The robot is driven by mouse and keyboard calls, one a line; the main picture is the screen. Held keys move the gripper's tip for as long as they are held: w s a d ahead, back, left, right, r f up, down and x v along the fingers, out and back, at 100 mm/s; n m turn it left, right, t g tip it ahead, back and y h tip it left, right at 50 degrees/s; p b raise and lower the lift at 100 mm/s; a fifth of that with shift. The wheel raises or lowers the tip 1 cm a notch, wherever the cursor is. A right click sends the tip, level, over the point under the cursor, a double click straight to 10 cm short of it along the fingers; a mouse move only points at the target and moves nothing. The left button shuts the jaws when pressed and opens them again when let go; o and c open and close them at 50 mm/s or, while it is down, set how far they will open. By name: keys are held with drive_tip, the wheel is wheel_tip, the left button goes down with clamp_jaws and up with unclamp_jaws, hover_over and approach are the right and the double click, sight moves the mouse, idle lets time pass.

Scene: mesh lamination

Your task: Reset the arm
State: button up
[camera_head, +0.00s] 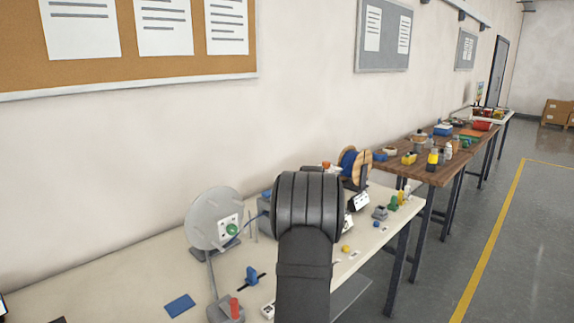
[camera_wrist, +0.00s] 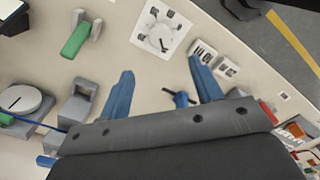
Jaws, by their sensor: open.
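My gripper (camera_wrist: 160,66) shows in the wrist view with its two blue fingers spread apart and nothing between the fingertips. A small blue knob (camera_wrist: 180,98) on the pale bench shows between the fingers, nearer their base; I cannot tell how far below them it is. In the head view my dark arm stands in front of the middle of the bench (camera_head: 110,290) and hides my gripper.
A wooden spool (camera_head: 355,168) stands behind. The wrist view shows a white dial plate (camera_wrist: 160,28) and a green handle (camera_wrist: 76,40). The right-hand floor is clear.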

wheel_tip(320, 180, up, 5)
wheel_tip(320, 180, down, 17)
drive_tip(key=shift+f, duration=0.25)
drive_tip(key=m, duration=1.3)
drive_tip(key=shift+m, duration=2.2)
